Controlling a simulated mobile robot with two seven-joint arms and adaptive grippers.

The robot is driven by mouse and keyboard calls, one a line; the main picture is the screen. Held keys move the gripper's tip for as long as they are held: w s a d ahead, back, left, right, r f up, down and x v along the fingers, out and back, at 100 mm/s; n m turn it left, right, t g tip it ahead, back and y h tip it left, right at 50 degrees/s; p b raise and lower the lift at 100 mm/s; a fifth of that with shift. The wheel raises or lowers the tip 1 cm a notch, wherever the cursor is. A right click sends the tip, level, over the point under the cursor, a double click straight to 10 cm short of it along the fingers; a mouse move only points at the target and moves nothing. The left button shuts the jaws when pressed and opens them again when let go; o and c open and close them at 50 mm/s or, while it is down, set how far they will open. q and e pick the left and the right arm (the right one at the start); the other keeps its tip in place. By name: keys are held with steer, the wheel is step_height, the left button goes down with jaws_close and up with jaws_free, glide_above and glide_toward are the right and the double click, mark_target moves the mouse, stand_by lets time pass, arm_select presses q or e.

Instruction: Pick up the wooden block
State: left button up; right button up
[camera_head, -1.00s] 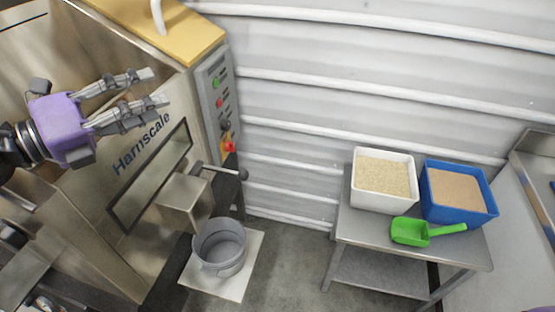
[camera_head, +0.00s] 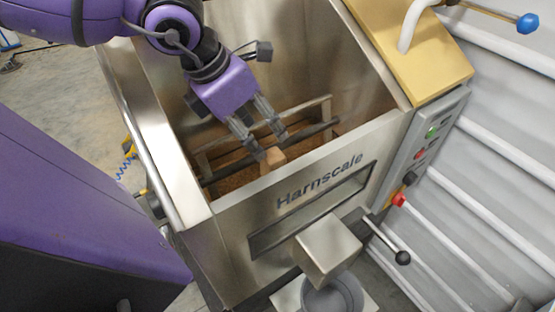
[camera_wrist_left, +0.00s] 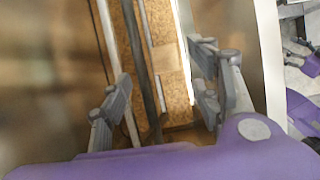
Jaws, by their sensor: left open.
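The wooden block (camera_head: 273,158) is small and tan. In the head view it shows inside the steel hopper (camera_head: 225,225), close to the front wall. My left gripper (camera_head: 271,144) reaches down into the hopper with its fingers apart, and its fingertips are at the block in the picture. I cannot tell whether they touch it.
Metal bars (camera_head: 305,143) cross the hopper above the brown substrate (camera_head: 237,180). The hopper's steel walls stand close around the gripper. A control panel (camera_head: 425,145) is on the right, and a grey pot (camera_head: 333,297) stands below the front spout.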

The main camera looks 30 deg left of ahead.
mark_target(272, 155)
arm_select(q)
steer(key=b+x, duration=0.1)
steer(key=x, duration=0.1)
steer(key=b+x, duration=0.1)
steer(key=x, duration=0.1)
steer(key=s+b+x, duration=0.1)
steer(key=x, duration=0.1)
steer(key=shift+d+f, duration=0.35)
steer(key=shift+f, duration=0.2)
steer(key=shift+w+f+b, duration=0.4)
steer(key=shift+f+b, duration=0.05)
steer(key=shift+r, duration=0.1)
arm_select(e)
steer(key=f, duration=0.1)
steer(key=s+f, duration=0.1)
steer(key=f, duration=0.2)
steer(key=shift+s+d, duration=0.3)
steer(key=shift+s, duration=0.05)
arm_select(q)
steer(key=shift+c, duration=0.5)
jaws_close()
